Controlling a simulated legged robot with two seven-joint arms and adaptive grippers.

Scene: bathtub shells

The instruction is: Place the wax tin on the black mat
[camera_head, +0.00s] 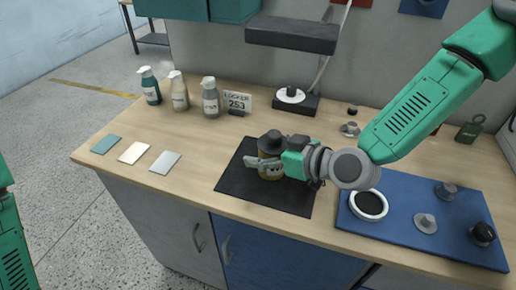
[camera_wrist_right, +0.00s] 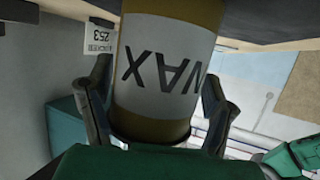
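The wax tin (camera_head: 270,170) is a brownish-yellow cylinder with a dark top, over the black mat (camera_head: 240,183) in the head view. In the right wrist view the wax tin (camera_wrist_right: 165,68) fills the middle, and its white label reads WAX upside down. My right gripper (camera_head: 272,163) comes in from the right with its fingers on both sides of the tin. In the wrist view the right gripper's fingers (camera_wrist_right: 158,105) lie close against the tin's sides. I cannot tell whether the tin's base touches the mat. My left gripper is out of view; only part of my left arm shows at the left edge.
A blue mat (camera_head: 400,228) at the right holds a white ring-shaped dish (camera_head: 369,204) and several small knobbed pieces. Several pump bottles (camera_head: 180,91) and a locker sign (camera_head: 237,101) stand at the back. Sample tiles (camera_head: 134,152) lie at the left. Bare wood lies between.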

